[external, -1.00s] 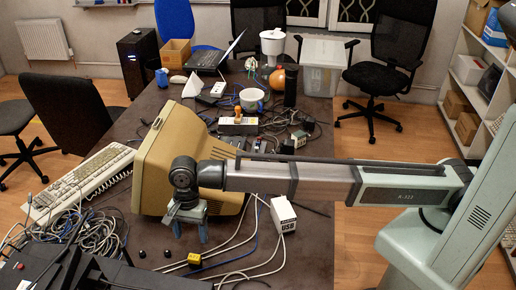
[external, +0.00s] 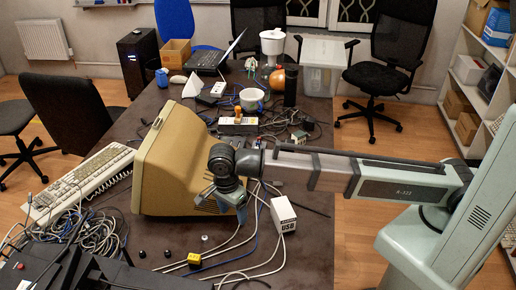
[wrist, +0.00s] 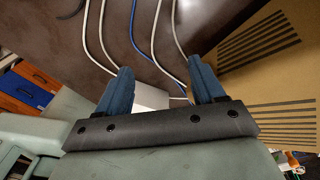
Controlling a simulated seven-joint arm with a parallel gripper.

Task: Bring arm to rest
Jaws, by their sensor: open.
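My gripper (external: 230,207) hangs over the table, just right of the beige CRT monitor (external: 180,165) and left of the white USB box (external: 284,214). In the wrist view its two blue fingers (wrist: 158,92) stand apart with nothing held between them. The white box (wrist: 152,97) shows partly behind the left finger there, and the monitor's vented side (wrist: 270,65) is close to the right finger. My arm reaches in from the right side of the external view.
White and blue cables (external: 245,245) run over the table below the gripper. A yellow-ended connector (external: 195,259), small black knobs (external: 155,252) and a small grey piece (external: 205,238) lie near the front. A keyboard (external: 80,184) and tangled cables lie left. Shelves (external: 480,90) stand right.

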